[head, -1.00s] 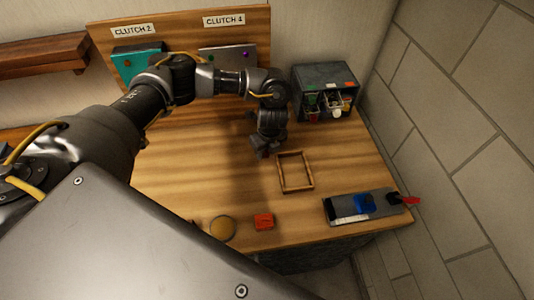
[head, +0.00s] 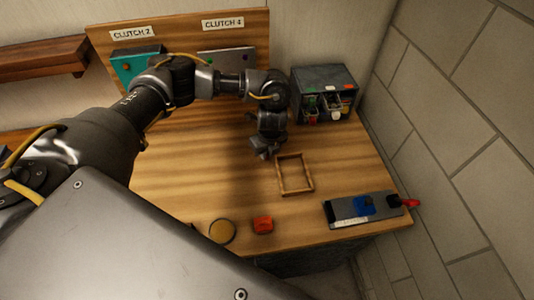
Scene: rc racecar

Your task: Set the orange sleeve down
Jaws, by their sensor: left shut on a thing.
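My left gripper (head: 262,154) points down over the middle of the table, just left of the shallow wooden frame (head: 279,176). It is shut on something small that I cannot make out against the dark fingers. Whether that thing touches the table is unclear. My right gripper is not in view.
A yellowish disc (head: 222,231) lies left of the orange piece. A grey tray (head: 345,211) with blue and red parts is at the right front. A dark bin box (head: 323,80) stands at the back right. Open table (head: 185,180) lies left of my gripper.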

